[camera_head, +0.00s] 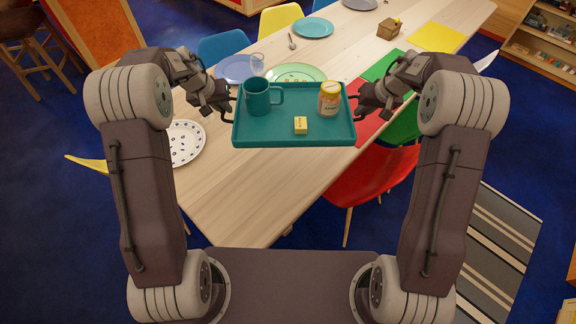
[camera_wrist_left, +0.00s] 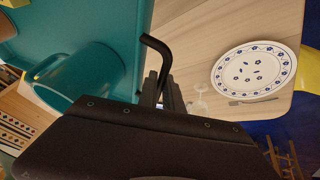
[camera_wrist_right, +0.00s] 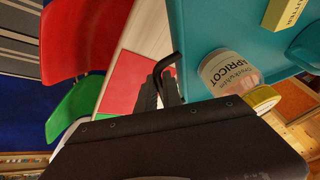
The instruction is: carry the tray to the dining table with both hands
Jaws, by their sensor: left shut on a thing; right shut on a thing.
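The teal tray (camera_head: 272,138) is held level between my two grippers, and in the head view it overlaps the near part of the wooden dining table (camera_head: 232,190). A teal mug (camera_head: 257,98), a jar with a yellow lid (camera_head: 329,98) and a small yellow butter block (camera_head: 300,125) stand on it. My left gripper (camera_head: 230,99) is shut at the tray's left edge, and my right gripper (camera_head: 358,97) is shut at its right edge. The mug (camera_wrist_left: 88,75) shows close in the left wrist view, the apricot jar (camera_wrist_right: 228,72) in the right wrist view. The fingertips are partly hidden.
On the table are a patterned white plate (camera_head: 184,143), a green-rimmed plate (camera_head: 298,72), a blue plate (camera_head: 237,68), a glass (camera_head: 257,61), coloured mats and a small wooden box (camera_head: 389,28). A red chair (camera_head: 372,176) stands at the right side. The near table end is bare.

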